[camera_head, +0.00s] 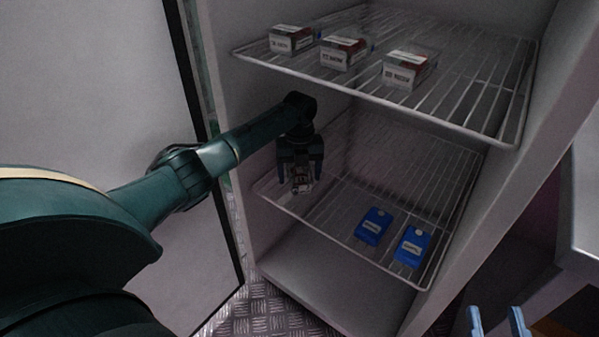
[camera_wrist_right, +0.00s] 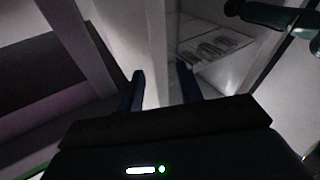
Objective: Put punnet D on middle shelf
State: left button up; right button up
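A small clear punnet (camera_head: 302,184) with a pale label sits between the fingers of my left gripper (camera_head: 301,177); I cannot read a letter on it. The fingers lie against its two sides, pointing down, at the left part of the lower visible wire shelf (camera_head: 345,239). I cannot tell whether the punnet rests on the wires or hangs just above. My right gripper (camera_head: 496,322) is open and empty at the bottom right, outside the cabinet. Its two spread fingers also show in the right wrist view (camera_wrist_right: 162,88).
Two blue boxes (camera_head: 373,227) (camera_head: 412,247) lie on the same shelf, right of the punnet. Cabinet walls close in both sides. The lower shelf's back is clear.

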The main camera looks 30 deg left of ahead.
pick_arm(q)
jog(key=shift+r+p, duration=0.95)
jog(key=shift+r, duration=1.2)
notch_tip(320, 180, up, 4)
jog(key=shift+f+p, duration=0.25)
jog(key=shift+p, duration=0.35)
pick_arm(e)
jog(key=shift+s+d+f+n+h, duration=0.1)
jog(key=shift+s+d+n+h, duration=0.1)
jog(key=shift+d+n+h, duration=0.1)
jog(key=shift+g, duration=0.3)
